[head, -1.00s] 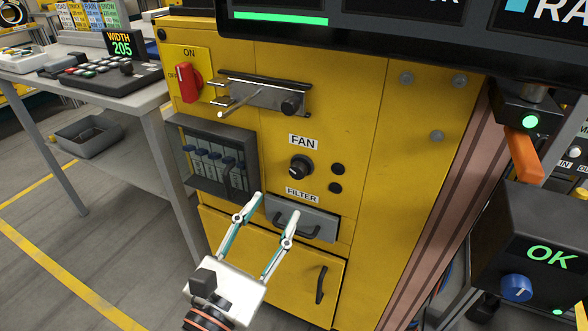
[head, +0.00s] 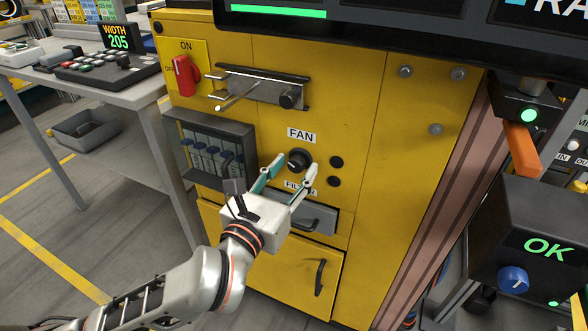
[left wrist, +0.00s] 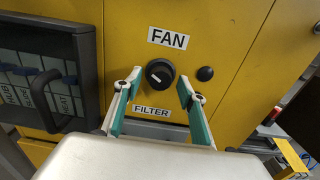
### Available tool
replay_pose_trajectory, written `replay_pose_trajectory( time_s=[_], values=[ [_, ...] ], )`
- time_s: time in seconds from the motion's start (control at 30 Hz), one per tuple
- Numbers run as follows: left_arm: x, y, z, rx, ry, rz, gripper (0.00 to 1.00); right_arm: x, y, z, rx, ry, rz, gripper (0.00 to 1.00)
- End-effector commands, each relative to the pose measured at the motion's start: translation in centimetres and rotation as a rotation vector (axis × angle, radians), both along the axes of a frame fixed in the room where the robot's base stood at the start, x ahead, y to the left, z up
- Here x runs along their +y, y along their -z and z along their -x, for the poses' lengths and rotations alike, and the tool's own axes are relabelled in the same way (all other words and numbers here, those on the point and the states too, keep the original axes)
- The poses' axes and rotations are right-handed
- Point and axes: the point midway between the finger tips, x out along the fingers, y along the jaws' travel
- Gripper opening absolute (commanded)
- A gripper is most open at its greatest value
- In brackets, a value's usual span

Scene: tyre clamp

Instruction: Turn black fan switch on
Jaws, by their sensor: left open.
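The black fan switch (head: 299,160) is a round knob with a pale pointer mark, under the FAN label (head: 301,135) on the yellow cabinet. My left gripper (head: 296,170) is open just in front of and slightly below the knob. In the left wrist view the knob (left wrist: 159,73) lies between and beyond the two fingertips (left wrist: 158,88), and its pale mark points toward the lower right. I see no contact between the fingers and the knob. The right gripper is not in view.
Two black buttons (head: 335,170) sit right of the knob. The FILTER label and a grey drawer (head: 317,220) are below it. A dark case of blue-handled breakers (head: 212,150) is at left. A red switch (head: 184,76) and metal latch (head: 262,88) are above.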

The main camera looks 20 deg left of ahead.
Motion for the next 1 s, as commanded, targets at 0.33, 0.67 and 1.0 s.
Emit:
replay_pose_trajectory(
  time_s=[0.33,0.67,1.0],
  values=[
    [0.0,-0.09,-0.38,-0.002,0.0,0.0,0.38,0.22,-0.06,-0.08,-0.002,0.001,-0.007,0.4],
    [0.01,-0.11,-0.35,-0.002,0.0,-0.002,0.03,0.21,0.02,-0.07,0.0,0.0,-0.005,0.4],
    [0.08,-0.82,-0.39,-0.012,-0.002,-0.11,0.03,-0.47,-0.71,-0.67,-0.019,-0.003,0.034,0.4]
  ],
)
